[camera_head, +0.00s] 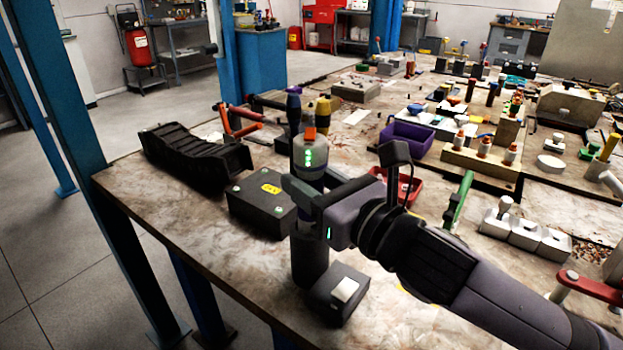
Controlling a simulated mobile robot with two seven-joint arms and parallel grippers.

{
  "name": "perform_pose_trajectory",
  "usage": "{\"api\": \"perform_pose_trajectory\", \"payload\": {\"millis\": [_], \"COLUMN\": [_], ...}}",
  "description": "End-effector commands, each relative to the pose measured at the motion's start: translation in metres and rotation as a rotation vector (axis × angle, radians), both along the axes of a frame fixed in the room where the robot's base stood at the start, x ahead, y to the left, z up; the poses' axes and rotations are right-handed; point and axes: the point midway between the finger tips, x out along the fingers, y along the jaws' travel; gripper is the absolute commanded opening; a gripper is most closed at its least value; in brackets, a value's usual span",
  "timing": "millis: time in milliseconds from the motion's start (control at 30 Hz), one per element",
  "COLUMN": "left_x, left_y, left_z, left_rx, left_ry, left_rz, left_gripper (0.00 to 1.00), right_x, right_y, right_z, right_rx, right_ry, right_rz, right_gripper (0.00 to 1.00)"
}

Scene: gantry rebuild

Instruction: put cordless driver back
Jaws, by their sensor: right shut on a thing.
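My right gripper (306,192) comes in from the right. It is shut on an upright device, which I take to be the cordless driver (310,152). The driver has a pale grey body, an orange top and a column of green lights. The gripper covers its lower part. Directly below the gripper is a dark upright cylinder (309,262); I cannot tell whether it is a holder or part of the driver. My left gripper is not in view.
A black box with a yellow label (262,203) stands close left. A small black box with a white switch (340,293) is in front. A black ribbed tray (197,150) lies further left. A purple bin (406,139) and a red tray (400,184) are behind the arm.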

Motion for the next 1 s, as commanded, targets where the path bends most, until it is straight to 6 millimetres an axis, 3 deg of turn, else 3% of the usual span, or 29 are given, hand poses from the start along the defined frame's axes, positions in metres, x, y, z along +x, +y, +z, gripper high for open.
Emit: {"api": "perform_pose_trajectory", "payload": {"millis": [800, 833, 900, 1000], "left_x": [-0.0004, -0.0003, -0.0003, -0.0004], "left_y": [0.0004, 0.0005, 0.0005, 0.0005], "left_z": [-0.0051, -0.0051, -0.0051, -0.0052], "left_rx": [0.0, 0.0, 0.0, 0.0], "left_ry": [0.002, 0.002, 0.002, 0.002], "left_rz": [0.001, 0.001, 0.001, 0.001], "left_gripper": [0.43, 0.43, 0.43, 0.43], "right_x": [-0.0003, -0.0003, -0.0003, -0.0003], "right_y": [0.0001, 0.0001, 0.0001, 0.0001], "right_z": [-0.0063, -0.0062, -0.0064, -0.0071], "right_rx": [0.002, 0.002, 0.002, 0.001], "right_ry": [-0.005, -0.005, -0.005, -0.003], "right_rz": [0.002, 0.002, 0.002, 0.001], "right_gripper": [0.0, 0.53, 0.73, 0.73]}}
